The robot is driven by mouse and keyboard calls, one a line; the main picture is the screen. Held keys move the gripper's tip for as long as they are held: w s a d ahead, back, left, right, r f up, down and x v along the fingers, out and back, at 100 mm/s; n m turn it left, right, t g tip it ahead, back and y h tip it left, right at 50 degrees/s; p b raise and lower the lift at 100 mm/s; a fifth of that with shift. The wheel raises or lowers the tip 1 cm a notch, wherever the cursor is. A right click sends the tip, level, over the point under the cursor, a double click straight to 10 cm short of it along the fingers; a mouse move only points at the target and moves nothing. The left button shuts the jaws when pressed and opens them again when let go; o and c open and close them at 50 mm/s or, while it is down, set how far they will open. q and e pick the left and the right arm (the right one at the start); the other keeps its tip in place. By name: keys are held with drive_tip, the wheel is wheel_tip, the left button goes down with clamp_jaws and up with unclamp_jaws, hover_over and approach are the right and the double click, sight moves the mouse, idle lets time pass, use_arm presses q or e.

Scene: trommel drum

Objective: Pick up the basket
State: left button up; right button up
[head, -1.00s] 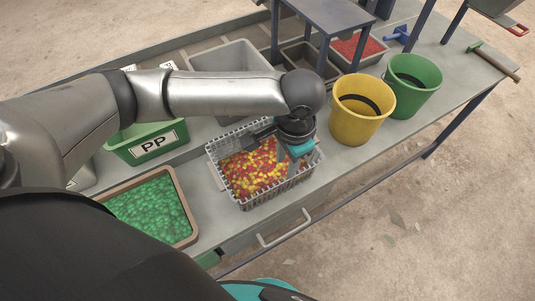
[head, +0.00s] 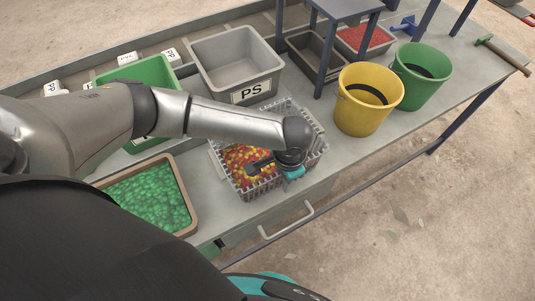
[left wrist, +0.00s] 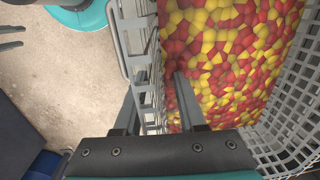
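The grey mesh basket (head: 262,187) stands on the workbench, filled with red and yellow pieces (head: 243,156). My left arm reaches over it and hides part of its middle. My left gripper (head: 277,168) is at the basket's near side. In the left wrist view, my left gripper (left wrist: 158,98) is open, with one finger outside and one inside the basket's mesh wall (left wrist: 150,75). The wall runs between the fingers, and I see a gap beside it. Two dark prongs at the upper left of the wrist view look like my right gripper's (left wrist: 12,37) parted fingers.
A brown-rimmed tray of green pieces (head: 194,228) is left of the basket. A grey PS bin (head: 205,72) and a green bin (head: 160,77) stand behind. Yellow (head: 362,118) and green (head: 412,98) buckets stand right. A drawer handle (head: 287,224) juts out in front.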

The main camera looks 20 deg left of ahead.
use_arm(q)
drive_tip(key=shift+f, duration=0.35)
drive_tip(key=shift+c, duration=0.2)
clamp_jaws()
drive_tip(key=shift+w+r, duration=0.1)
idle(0.9)
